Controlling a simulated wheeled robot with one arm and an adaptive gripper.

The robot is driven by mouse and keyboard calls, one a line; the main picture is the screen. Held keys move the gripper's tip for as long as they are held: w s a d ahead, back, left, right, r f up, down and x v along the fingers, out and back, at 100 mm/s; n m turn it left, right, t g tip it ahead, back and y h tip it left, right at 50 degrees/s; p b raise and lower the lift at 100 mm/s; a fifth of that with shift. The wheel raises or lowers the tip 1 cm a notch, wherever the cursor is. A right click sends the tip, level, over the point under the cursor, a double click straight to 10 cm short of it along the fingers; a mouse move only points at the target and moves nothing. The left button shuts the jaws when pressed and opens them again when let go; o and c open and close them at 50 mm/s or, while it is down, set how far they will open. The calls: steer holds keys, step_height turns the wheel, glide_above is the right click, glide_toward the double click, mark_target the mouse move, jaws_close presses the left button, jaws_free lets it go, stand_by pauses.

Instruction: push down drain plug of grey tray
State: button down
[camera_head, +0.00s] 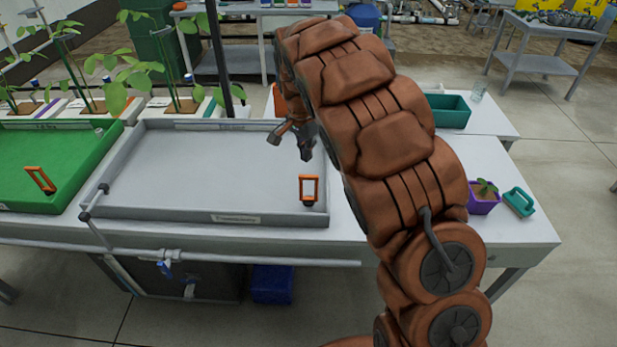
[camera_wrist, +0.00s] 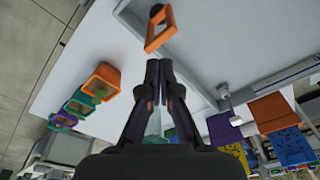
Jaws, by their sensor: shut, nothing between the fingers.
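The grey tray (camera_head: 222,213) lies on the white bench in the head view. An upright orange loop handle (camera_head: 309,178), which looks like the drain plug's handle, stands in the tray's front right corner, with a dark foot below it. In the wrist view the orange loop (camera_wrist: 160,42) is just beyond my fingertips, and a dark piece shows at its top. My gripper (camera_head: 305,150) is above the right part of the tray, behind the handle and apart from it. In the wrist view my gripper (camera_wrist: 158,68) has its fingertips together and holds nothing. How deep the plug sits cannot be told.
A green tray (camera_head: 55,208) with a similar orange handle (camera_head: 40,180) lies to the left. A rail (camera_head: 230,258) runs along the bench front. A purple plant pot (camera_head: 484,203) and teal objects (camera_head: 519,202) stand on the right, beyond my arm.

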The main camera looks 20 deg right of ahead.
mark_target(308, 176)
steer(key=shift+w+d+f, duration=0.1)
steer(key=shift+d+f, duration=0.05)
steer(key=shift+f, duration=1.55)
steer(key=shift+w+d+f, duration=0.1)
steer(key=shift+f, duration=1.6)
